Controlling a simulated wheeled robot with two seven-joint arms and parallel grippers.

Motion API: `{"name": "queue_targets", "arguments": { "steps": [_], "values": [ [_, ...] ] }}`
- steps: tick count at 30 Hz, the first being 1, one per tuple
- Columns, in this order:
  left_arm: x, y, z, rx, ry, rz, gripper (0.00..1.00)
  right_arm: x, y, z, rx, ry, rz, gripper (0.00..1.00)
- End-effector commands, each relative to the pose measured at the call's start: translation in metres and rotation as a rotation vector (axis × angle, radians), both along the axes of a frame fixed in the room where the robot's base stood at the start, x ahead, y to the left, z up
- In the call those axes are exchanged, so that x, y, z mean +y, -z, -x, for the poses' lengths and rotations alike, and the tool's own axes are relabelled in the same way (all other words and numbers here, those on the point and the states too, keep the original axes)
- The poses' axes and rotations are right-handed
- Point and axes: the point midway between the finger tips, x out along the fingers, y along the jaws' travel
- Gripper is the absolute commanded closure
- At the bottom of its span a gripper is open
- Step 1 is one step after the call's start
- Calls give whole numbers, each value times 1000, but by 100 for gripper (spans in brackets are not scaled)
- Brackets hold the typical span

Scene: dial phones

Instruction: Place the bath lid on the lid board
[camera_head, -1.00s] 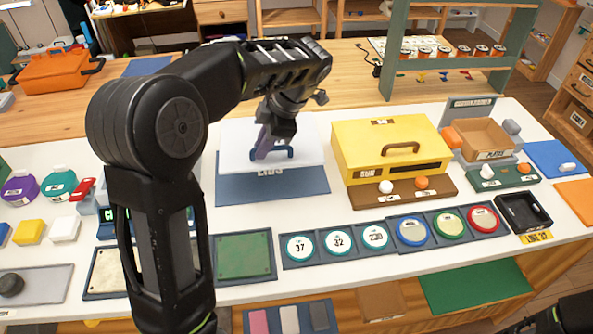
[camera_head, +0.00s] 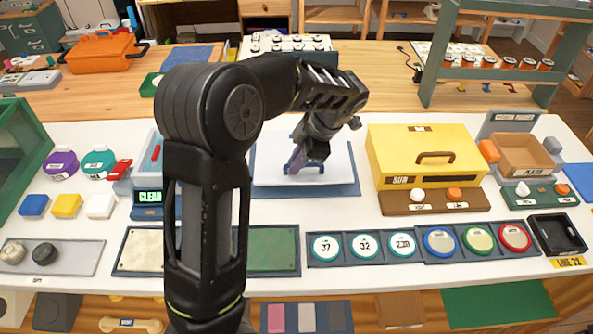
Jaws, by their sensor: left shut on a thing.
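The bath lid (camera_head: 335,168) is a flat white plate with a blue handle (camera_head: 313,168), at the middle of the head view. The lid board (camera_head: 310,191) is a blue-grey panel on the white table. The lid lies over most of the board, with a strip of board showing along the front and right. I cannot tell whether the lid touches the board or is just above it. My left gripper (camera_head: 297,160) points down at the lid and is shut on its handle. My forearm hides part of the area left of the lid. My right gripper is not in view.
A yellow box (camera_head: 425,140) with a handle stands close to the right of the board. A row of round dials (camera_head: 366,245) lies in front. A timer (camera_head: 147,205) and a grey-blue bath-like container (camera_head: 147,165) stand left of my arm.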

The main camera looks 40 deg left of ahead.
Motion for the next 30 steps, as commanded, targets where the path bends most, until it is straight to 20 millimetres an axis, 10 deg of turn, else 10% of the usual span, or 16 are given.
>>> {"name": "queue_targets", "arguments": {
  "steps": [25, 30],
  "values": [
    [0, 41, 0, -2, 0, 0, 100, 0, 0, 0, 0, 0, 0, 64],
    [0, 40, 0, 0, 0, 0, 73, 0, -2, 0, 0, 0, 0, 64]
  ]
}}
